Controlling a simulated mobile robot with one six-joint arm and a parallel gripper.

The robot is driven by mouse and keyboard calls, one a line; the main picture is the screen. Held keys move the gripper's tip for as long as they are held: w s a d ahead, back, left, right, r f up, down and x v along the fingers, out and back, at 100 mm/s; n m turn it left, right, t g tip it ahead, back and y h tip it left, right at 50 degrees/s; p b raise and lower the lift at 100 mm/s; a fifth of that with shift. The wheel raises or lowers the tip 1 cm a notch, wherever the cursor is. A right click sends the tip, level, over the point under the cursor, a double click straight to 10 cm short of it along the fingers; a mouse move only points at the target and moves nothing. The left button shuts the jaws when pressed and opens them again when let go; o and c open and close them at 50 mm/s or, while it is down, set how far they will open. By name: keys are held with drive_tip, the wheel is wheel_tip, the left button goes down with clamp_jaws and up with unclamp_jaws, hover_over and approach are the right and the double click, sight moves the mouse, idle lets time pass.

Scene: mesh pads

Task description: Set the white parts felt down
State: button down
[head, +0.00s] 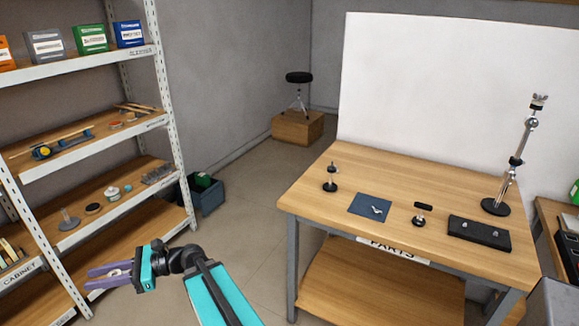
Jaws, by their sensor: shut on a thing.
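My gripper (95,278), with purple fingers, is at the lower left, in front of the shelf unit and away from the table. It is shut on a small pale, roundish piece (118,272), which looks like the white parts felt. The fingers hide part of it. The wooden table (320,208) labelled PARTS stands at the right, and its top is well apart from my gripper.
On the table are a blue mat (357,205) bearing a small metal piece, two small black-based stands (330,186) (419,221), a black tray (465,237) and a tall metal stand (495,208). A shelf unit (170,120) stands left.

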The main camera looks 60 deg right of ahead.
idle(0.3)
drive_tip(key=shift+w+d, duration=0.15)
drive_tip(key=shift+d, duration=0.15)
drive_tip(key=s+d+r+m+t+h, duration=0.3)
drive_tip(key=d+m+h, duration=0.4)
drive_tip(key=d, duration=1.3)
drive_tip(key=d+r+m+t+h, duration=0.2)
drive_tip(key=d+m+t+h, duration=0.5)
drive_tip(key=d, duration=1.3)
drive_tip(key=s+d+r+m+g+h, duration=0.1)
drive_tip(key=s+d+m+g+h, duration=0.15)
drive_tip(key=s+d+h, duration=0.5)
drive_tip(key=s+d+r+m+g+h, duration=0.1)
drive_tip(key=s+d+r+g+h, duration=0.3)
drive_tip(key=d, duration=0.6)
drive_tip(key=s+d+m+g+h, duration=0.2)
drive_tip(key=s+d, duration=0.4)
drive_tip(key=s, duration=0.5)
drive_tip(key=s+d+m+g+h, duration=0.3)
drive_tip(key=s+d, duration=0.4)
drive_tip(key=s, duration=0.3)
drive_tip(key=shift+s+f+m+g, duration=0.35)
drive_tip(key=shift+s+m+g, duration=0.05)
drive_tip(key=shift+m+g, duration=0.05)
drive_tip(key=shift+w, duration=0.1)
